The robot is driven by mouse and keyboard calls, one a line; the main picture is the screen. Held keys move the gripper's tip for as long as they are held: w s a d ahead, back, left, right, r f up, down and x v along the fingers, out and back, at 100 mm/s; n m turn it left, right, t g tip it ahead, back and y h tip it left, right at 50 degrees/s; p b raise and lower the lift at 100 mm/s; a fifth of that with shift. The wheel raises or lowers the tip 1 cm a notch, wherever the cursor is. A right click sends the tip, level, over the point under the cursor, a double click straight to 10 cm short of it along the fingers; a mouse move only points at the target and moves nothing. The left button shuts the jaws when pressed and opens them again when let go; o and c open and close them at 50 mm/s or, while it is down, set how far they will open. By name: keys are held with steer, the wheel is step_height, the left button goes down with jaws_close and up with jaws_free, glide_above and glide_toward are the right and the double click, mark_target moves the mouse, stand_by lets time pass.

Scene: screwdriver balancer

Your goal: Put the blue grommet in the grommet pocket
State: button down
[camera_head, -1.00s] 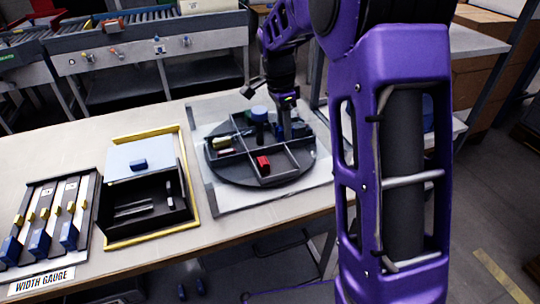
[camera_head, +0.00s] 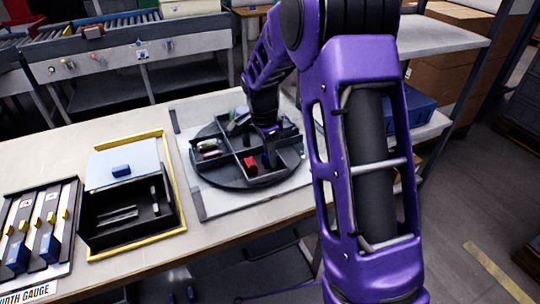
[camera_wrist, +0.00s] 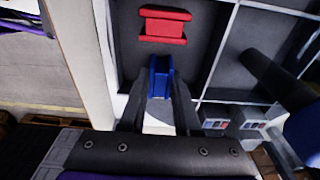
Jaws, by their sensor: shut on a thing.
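My gripper (camera_wrist: 160,100) is shut on a small blue piece with flanged ends, the blue grommet (camera_wrist: 160,76). In the wrist view it shows between my fingertips, beside a red flanged piece (camera_wrist: 164,24) and on the same side of the pale divider edge. In the head view my gripper (camera_head: 268,150) is over the right front part of the round dark divided tray (camera_head: 232,183), right of the red piece (camera_head: 250,165). I cannot tell whether the grommet touches the tray floor. No label shows which compartment is the grommet pocket.
A dark post with a blue top (camera_wrist: 300,125) rises at the right of the wrist view, close to my gripper. Left of the tray are a yellow-edged black box (camera_head: 130,215) with a blue block (camera_head: 121,170) on its pale panel, and a width gauge (camera_head: 38,225).

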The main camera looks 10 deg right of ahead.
mark_target(265, 156)
steer(key=shift+f, duration=0.1)
steer(key=c, duration=1.1)
jaws_free()
steer(key=shift+f, duration=0.1)
steer(key=o, duration=0.5)
steer(key=r, duration=0.4)
steer(key=a+r+p, duration=0.1)
steer(key=r, duration=0.7)
steer(key=shift+s+a+r+p, duration=0.15)
steer(key=shift+a+r+p, duration=0.05)
steer(key=shift+p, duration=0.15)
